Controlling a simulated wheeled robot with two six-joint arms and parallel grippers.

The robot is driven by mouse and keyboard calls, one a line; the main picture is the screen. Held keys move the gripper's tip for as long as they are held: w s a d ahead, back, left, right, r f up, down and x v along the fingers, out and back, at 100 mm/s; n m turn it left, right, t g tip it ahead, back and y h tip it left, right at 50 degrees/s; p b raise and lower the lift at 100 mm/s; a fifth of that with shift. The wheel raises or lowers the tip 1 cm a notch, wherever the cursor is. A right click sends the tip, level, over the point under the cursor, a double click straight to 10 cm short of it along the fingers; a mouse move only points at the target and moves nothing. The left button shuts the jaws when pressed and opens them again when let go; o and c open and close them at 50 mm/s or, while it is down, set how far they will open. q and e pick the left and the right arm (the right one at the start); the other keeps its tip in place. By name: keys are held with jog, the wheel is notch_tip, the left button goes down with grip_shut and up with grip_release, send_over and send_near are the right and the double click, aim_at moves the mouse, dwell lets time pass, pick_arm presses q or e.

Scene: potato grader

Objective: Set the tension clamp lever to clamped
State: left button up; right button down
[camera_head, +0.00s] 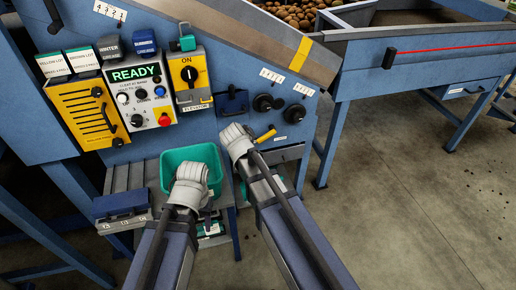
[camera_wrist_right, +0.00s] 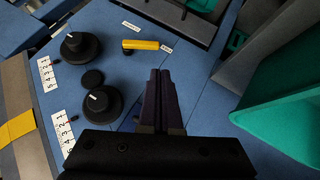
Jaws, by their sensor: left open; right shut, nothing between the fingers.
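A short yellow lever (camera_head: 265,136) sits on the blue machine panel, low and right of centre, and looks like the tension clamp lever. In the right wrist view the yellow lever (camera_wrist_right: 140,45) lies nearly level between two small white labels too small to read. My right gripper (camera_wrist_right: 160,75) is shut and empty, with its fingertips below and right of the lever, apart from it. In the head view my right gripper (camera_head: 235,138) is just left of the lever. My left gripper (camera_head: 189,178) is open in front of the teal bin; its fingers are largely hidden.
Two black knobs (camera_head: 270,103) sit above the lever. The teal bin (camera_head: 178,156) stands left of my right gripper. Open floor (camera_head: 400,200) lies at the right.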

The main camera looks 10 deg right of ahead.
pick_arm(q)
notch_tip(320, 180, down, 3)
jog(key=shift+w+a+f+b, duration=0.1)
jog(key=shift+a+f+b, duration=0.1)
jog(key=shift+b, duration=0.85)
pick_arm(e)
jog(key=shift+t, duration=0.9)
jog(key=w, duration=0.1)
jog(key=w+d, duration=0.1)
jog(key=w, duration=0.2)
jog(key=shift+w+d+f, duration=0.3)
jog(key=shift+w+f, duration=0.1)
jog(key=b, duration=0.9)
send_near(266, 134)
jog(key=w+a+f, duration=0.1)
jog(key=w+f, duration=0.3)
jog(key=w, duration=0.1)
pick_arm(q)
notch_tip(266, 134, down, 10)
jog(key=shift+r+b, duration=0.2)
jog(key=shift+b, duration=0.1)
pick_arm(e)
jog(key=shift+s+d+f, duration=0.15)
jog(key=shift+d+f, duration=0.1)
jog(key=shift+f, duration=0.2)
pick_arm(q)
jog(key=shift+f, duration=0.1)
pick_arm(e)
jog(key=shift+f, duration=0.1)
